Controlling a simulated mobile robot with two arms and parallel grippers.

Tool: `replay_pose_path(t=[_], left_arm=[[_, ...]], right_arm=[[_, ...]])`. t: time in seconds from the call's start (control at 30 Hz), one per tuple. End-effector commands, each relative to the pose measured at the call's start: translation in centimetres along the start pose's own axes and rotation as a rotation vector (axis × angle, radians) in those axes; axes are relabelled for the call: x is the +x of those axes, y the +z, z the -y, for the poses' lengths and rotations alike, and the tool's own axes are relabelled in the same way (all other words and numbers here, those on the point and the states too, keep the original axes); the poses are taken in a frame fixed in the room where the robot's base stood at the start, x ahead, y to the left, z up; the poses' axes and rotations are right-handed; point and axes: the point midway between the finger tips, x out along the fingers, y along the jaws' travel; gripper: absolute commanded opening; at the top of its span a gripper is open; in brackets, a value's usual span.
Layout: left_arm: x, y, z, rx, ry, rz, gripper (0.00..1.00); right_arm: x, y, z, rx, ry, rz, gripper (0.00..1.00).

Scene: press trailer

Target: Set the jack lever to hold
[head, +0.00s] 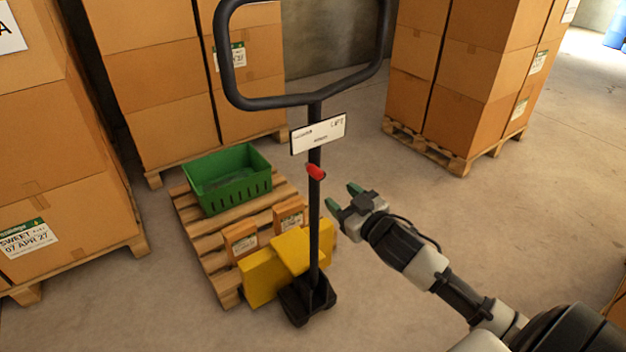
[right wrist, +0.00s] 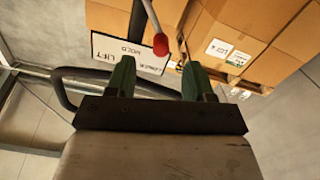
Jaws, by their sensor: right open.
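The jack lever (right wrist: 153,18) is a thin grey rod with a red knob; the knob (head: 316,172) shows on the jack's black upright post (head: 314,225), just below a white sign (head: 318,134). In the right wrist view the sign (right wrist: 128,50) appears upside down and reads lift, hold and lower. My right gripper (head: 342,197) is open and empty, to the right of and a little below the knob. In the right wrist view the red knob (right wrist: 160,44) lies ahead of the gap between the green fingers (right wrist: 159,72), apart from them. My left gripper is out of view.
The jack's black loop handle (head: 300,99) stands above the sign. A wooden pallet (head: 186,213) with a green crate (head: 226,180) and small boxes sits on the jack. Stacked cartons on pallets stand left, behind and at back right.

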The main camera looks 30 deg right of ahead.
Motion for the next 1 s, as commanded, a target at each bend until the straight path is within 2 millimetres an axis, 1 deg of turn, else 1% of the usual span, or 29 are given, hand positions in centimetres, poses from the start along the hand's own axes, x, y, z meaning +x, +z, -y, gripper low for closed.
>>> replay_pose_path(t=[0.03, 0.1, 0.17, 0.27, 0.6, 0.7, 0.83, 1.0], left_arm=[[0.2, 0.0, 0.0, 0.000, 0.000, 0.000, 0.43], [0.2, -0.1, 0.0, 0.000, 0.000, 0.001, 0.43], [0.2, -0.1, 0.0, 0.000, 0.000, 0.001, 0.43], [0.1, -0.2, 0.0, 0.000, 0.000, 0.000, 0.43], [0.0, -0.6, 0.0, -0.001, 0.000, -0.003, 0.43], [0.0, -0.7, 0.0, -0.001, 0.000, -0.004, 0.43], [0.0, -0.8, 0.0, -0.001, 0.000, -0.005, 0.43], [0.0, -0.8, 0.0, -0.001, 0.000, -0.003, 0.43]], right_arm=[[-0.1, -0.8, 0.1, -0.004, -0.006, -0.020, 0.53], [0.0, -1.5, 0.2, -0.004, -0.010, -0.034, 0.53], [0.3, -1.6, 0.2, -0.003, -0.010, -0.037, 0.53], [1.3, -1.7, 0.2, -0.002, -0.010, -0.037, 0.53], [7.0, -1.8, 0.2, -0.003, -0.008, -0.035, 0.53], [8.4, -1.9, 0.2, -0.004, -0.008, -0.035, 0.53], [9.8, -1.8, 0.3, -0.003, -0.009, -0.033, 0.53], [10.6, -1.8, 0.3, -0.003, -0.009, -0.033, 0.53]])
